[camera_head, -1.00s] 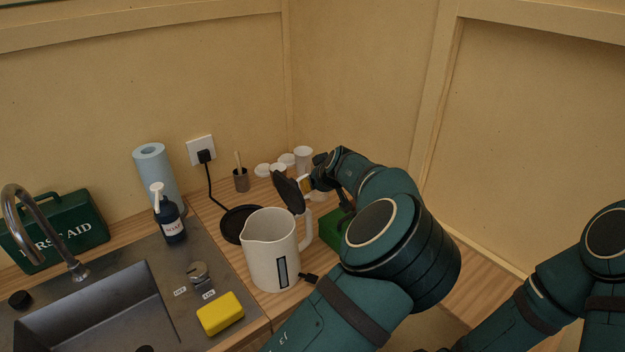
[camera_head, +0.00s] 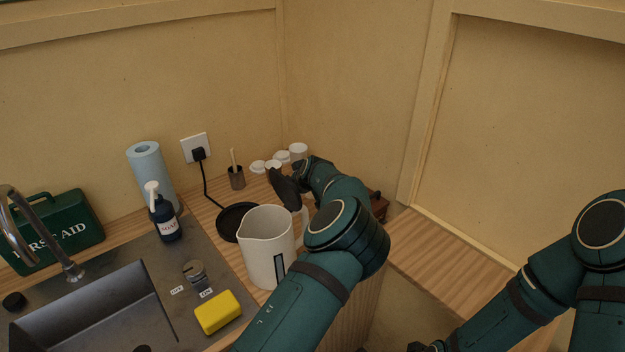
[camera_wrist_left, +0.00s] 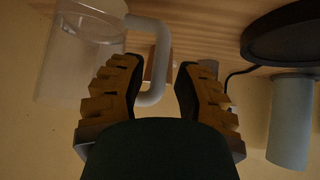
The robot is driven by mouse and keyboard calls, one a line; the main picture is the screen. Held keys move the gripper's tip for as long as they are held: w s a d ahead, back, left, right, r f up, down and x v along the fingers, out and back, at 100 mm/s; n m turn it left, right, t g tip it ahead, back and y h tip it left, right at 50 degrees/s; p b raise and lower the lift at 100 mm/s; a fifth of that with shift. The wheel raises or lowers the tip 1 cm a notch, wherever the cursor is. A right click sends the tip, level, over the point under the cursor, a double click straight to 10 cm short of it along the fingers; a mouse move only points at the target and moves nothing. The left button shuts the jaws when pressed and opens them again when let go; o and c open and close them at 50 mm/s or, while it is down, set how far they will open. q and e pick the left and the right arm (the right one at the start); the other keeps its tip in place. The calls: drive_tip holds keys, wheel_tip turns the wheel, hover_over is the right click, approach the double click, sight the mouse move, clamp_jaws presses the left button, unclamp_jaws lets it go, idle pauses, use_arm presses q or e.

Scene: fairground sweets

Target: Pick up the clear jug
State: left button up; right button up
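The clear jug (camera_wrist_left: 80,55) is a see-through cylinder with a pale loop handle (camera_wrist_left: 158,65) at the left of the left wrist view. I cannot make it out in the head view, where my left arm covers that area. My left gripper (camera_wrist_left: 150,85) is open, its two yellow-padded fingers apart, with the handle showing in the gap between them. I cannot tell whether either finger touches it. In the head view my left gripper (camera_head: 285,187) is behind the cream kettle. A dark end of my right arm (camera_head: 424,346) shows at the bottom edge; its fingers are not clear.
The cream kettle (camera_head: 264,250) stands in front of my left gripper, near the black round base (camera_head: 238,222). White cups (camera_head: 298,153) stand at the back corner. The counter at right (camera_head: 450,265) is bare.

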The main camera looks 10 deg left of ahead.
use_arm(q)
drive_tip(key=shift+x, duration=0.95)
clamp_jaws()
drive_tip(key=shift+d, duration=0.1)
drive_tip(key=shift+r, duration=0.15)
